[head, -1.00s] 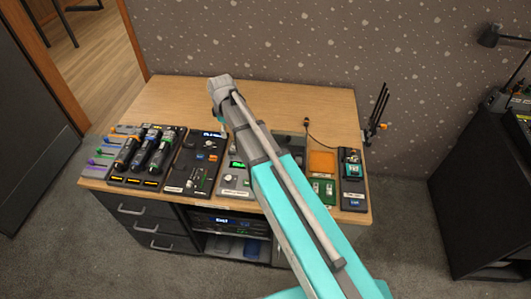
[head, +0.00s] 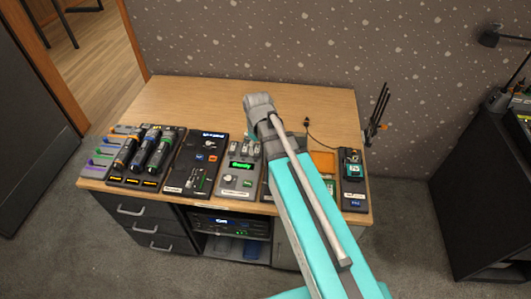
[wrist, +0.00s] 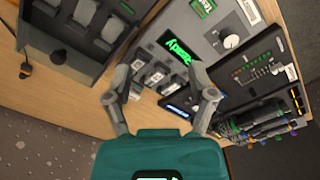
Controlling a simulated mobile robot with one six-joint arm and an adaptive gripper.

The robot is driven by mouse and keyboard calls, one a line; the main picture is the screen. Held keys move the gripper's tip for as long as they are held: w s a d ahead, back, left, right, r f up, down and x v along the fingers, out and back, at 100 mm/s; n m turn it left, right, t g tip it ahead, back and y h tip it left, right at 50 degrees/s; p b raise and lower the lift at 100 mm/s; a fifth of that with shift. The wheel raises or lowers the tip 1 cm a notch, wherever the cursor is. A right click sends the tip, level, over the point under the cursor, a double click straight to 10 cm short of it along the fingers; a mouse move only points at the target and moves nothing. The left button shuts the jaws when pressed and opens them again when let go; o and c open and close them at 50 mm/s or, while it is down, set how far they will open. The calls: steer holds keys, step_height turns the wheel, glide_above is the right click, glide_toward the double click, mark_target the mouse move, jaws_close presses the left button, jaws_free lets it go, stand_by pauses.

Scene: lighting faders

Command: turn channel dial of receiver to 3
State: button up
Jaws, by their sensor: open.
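A grey unit (head: 236,185) with a green lit display and a white round dial (head: 228,180) sits near the front of the desk. In the wrist view the same unit (wrist: 210,57) shows its display (wrist: 178,48) and the white dial (wrist: 232,42). I cannot read a label that names the receiver, nor the dial's setting. My gripper (wrist: 165,68) is open and empty, its fingers over the switch end of this unit, apart from the dial.
A teal-screened device (head: 353,170) stands at the right. A dark compartment box (wrist: 75,35) is close by. The desk's back (head: 190,95) is clear.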

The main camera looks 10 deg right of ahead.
steer(key=shift+s+d+f+m, duration=0.1)
steer(key=shift+s+d+m, duration=0.4)
steer(key=shift+s, duration=0.2)
steer(key=shift+s+d+f+m, duration=0.1)
steer(key=shift+s+d+m, duration=0.35)
steer(key=shift+s, duration=0.25)
steer(key=shift+s, duration=0.1)
steer(key=s+d+m, duration=0.3)
steer(key=s, duration=0.2)
steer(key=shift+s, duration=0.1)
stand_by(1.5)
